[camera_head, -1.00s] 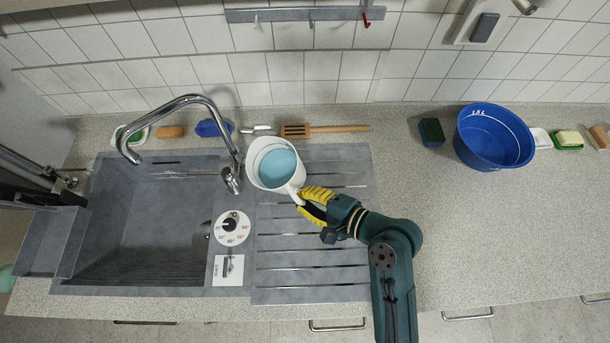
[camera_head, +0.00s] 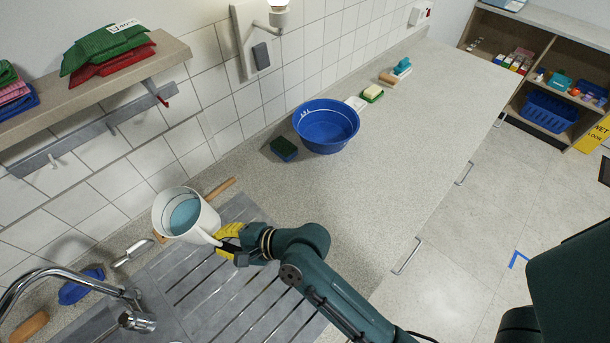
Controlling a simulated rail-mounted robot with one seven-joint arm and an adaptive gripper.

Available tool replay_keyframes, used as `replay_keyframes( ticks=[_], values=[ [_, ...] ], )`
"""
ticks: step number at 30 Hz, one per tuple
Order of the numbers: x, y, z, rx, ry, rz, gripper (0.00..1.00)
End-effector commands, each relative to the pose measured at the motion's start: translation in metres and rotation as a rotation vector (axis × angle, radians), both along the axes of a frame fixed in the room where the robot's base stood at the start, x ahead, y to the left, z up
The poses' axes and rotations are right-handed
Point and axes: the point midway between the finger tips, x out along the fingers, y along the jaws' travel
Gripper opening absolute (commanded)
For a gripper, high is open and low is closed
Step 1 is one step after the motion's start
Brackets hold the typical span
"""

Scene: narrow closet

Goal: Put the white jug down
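The white jug (camera_head: 171,211) is held by its handle at the left of the head view, over the drainboard (camera_head: 215,299) and close to the tiled wall. It holds blue liquid (camera_head: 185,215) and looks roughly upright. My gripper (camera_head: 228,239), with yellow-and-black fingers, is shut on the jug's handle. The jug's base is partly hidden, and I cannot tell whether it touches the drainboard.
A blue basin (camera_head: 327,127) stands on the counter (camera_head: 400,135) beside a dark sponge (camera_head: 284,149). The tap (camera_head: 68,283) is left of the jug. A wooden spatula handle (camera_head: 219,188) lies behind it. The counter in front of the basin is clear. A shelf (camera_head: 100,84) hangs above.

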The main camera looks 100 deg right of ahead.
Motion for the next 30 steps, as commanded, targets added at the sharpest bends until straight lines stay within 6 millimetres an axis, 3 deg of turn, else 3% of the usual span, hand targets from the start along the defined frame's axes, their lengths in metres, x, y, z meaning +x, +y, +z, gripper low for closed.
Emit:
replay_keyframes(
  ticks=[8,16,22,30],
  values=[
    [-0.063,-0.069,-0.003,0.024,-0.02,-0.31,0.0],
    [-0.175,-0.124,-0.013,0.046,-0.051,-0.679,0.0],
    [-0.262,-0.137,-0.019,0.056,-0.081,-0.916,0.0],
    [-0.365,-0.124,-0.017,0.066,-0.128,-1.162,0.0]
  ],
)
